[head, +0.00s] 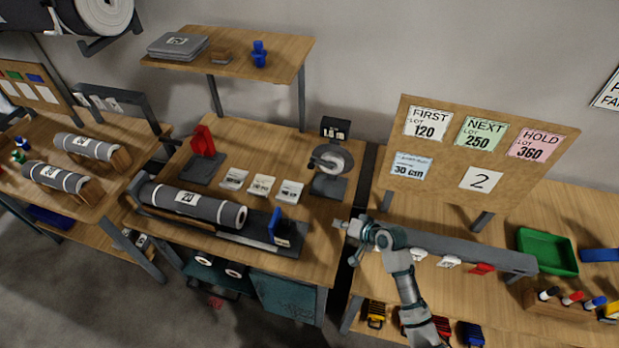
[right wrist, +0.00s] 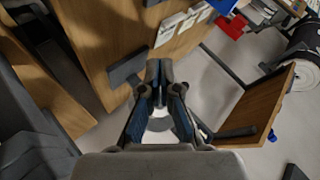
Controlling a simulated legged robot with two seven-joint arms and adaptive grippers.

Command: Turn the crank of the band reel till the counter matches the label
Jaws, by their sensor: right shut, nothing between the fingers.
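The band reel (head: 331,161) is a pale disc on a dark grey stand at the right back of the middle bench. Its small crank shows in front of the disc, partly against it. The dark counter box (head: 335,128) sits above it with digits too small to read. Several white label cards (head: 262,186) lie left of the reel, also unreadable. My right gripper (head: 340,224) is below and in front of the reel, apart from it, shut and empty. In the right wrist view its fingertips (right wrist: 162,70) are together. My left gripper is not in view.
A grey roll marked 20 (head: 190,203) lies in a cradle at the bench front, with a blue-handled piece (head: 276,225) at its right end. A red upright piece (head: 203,141) stands behind. A notice board (head: 480,155) stands right of the reel, above a second bench.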

